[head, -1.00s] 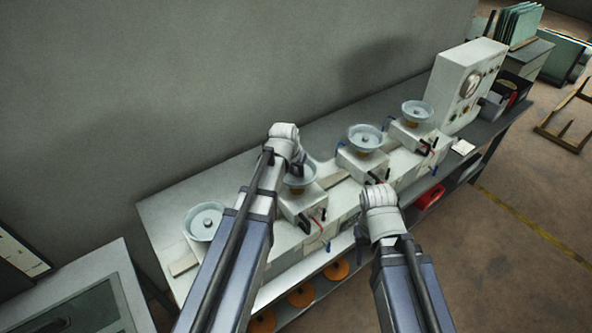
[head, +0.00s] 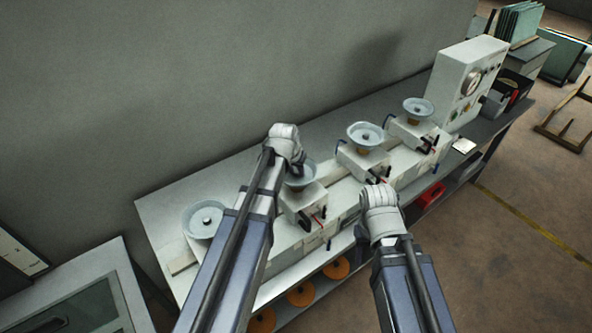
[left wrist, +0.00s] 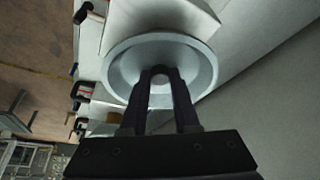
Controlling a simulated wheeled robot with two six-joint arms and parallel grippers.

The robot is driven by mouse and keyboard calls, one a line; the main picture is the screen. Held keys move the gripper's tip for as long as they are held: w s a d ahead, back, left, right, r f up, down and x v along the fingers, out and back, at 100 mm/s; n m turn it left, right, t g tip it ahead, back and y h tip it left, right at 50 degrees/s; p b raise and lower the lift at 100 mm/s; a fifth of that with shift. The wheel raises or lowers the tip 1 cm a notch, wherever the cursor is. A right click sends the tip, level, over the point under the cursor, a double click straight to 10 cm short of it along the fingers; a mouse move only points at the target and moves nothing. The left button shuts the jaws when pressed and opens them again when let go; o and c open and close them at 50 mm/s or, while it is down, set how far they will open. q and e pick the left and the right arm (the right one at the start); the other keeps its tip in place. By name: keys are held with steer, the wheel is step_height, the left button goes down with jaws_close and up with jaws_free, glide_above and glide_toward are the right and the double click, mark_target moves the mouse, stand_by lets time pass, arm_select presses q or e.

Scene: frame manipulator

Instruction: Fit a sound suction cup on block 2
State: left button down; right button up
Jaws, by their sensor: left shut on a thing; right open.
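Several pale grey suction cups stand in a row along the bench, over white blocks with small levers. One cup (head: 205,219) is at the near left, one (head: 365,134) past the middle and one (head: 418,108) at the far end. My left gripper (left wrist: 161,74) is shut at the centre of a wide cup (left wrist: 120,70), on its central stud. In the head view this cup (head: 302,178) sits over a white block (head: 303,203), partly hidden by my left wrist. Whether it touches the block is unclear. My right gripper (head: 379,184) is open and empty before the third block (head: 362,165); its fingers barely show.
A white gauge cabinet (head: 468,84) stands at the bench's far end. Orange discs (head: 300,294) and a red bin (head: 431,195) are on the lower shelf. A grey wall rises behind the bench. The bench top (head: 165,205) has bare room at its left end.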

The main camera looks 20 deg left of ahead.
arm_select(q)
steer(key=c, duration=0.9)
jaws_free()
steer(key=shift+r, duration=0.1)
steer(key=p+v, duration=1)
steer(key=v, duration=0.1)
steer(key=s+d+f+m+g+b, duration=0.1)
steer(key=s+d+f+b, duration=0.3)
steer(key=s+f+b, duration=0.2)
steer(key=s+d+f+m+g+y+b, duration=0.1)
steer(key=s+d+f+b, duration=0.4)
steer(key=f+b, duration=0.5)
steer(key=s+d+f+m+g+b, duration=0.1)
steer(key=s+d+f+g+b, duration=0.2)
steer(key=f, duration=0.7)
steer(key=shift+s+d+y+b, duration=0.15)
steer(key=shift+s+d+b, duration=0.25)
steer(key=shift+s+b, duration=0.45)
steer(key=shift+s+d+y+b, duration=0.1)
steer(key=shift+s+d+b, duration=0.3)
steer(key=shift+s+b, duration=0.4)
steer(key=shift+s+d+y+b, duration=0.15)
steer(key=shift+s+d+b, duration=0.3)
steer(key=shift+s+b, duration=0.4)
